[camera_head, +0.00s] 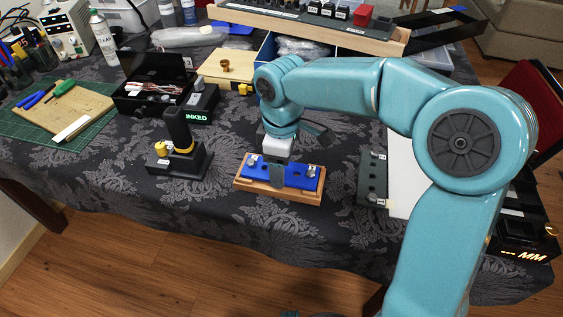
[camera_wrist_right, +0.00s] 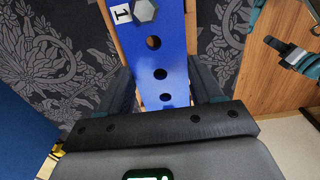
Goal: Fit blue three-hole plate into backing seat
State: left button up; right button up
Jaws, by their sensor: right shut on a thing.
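The blue three-hole plate (camera_head: 300,175) is over the wooden backing (camera_head: 310,197) near the table's front edge. Metal studs show near both of its ends. My right gripper (camera_head: 281,168) is shut on it from above, with one finger across its front side. In the right wrist view the blue plate (camera_wrist_right: 172,52) runs between the two fingers of my right gripper (camera_wrist_right: 163,88), with several holes, a hex stud and a "1" label. Strips of the wooden backing (camera_wrist_right: 110,30) show beside it. I cannot tell whether the plate lies flush. My left gripper is not clearly seen.
A dark holed plate (camera_head: 373,178) lies on the table to the right, beside a white sheet (camera_head: 403,172). An open black box (camera_head: 150,85) and wooden board (camera_head: 226,66) are behind. Patterned cloth around the backing is clear.

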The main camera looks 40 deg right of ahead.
jog(key=shift+f, duration=0.15)
jog(key=o, duration=1.2)
notch_tip(320, 180, up, 16)
jog(key=p, duration=0.5)
jog(key=shift+r, duration=0.2)
jog(key=shift+s, duration=0.1)
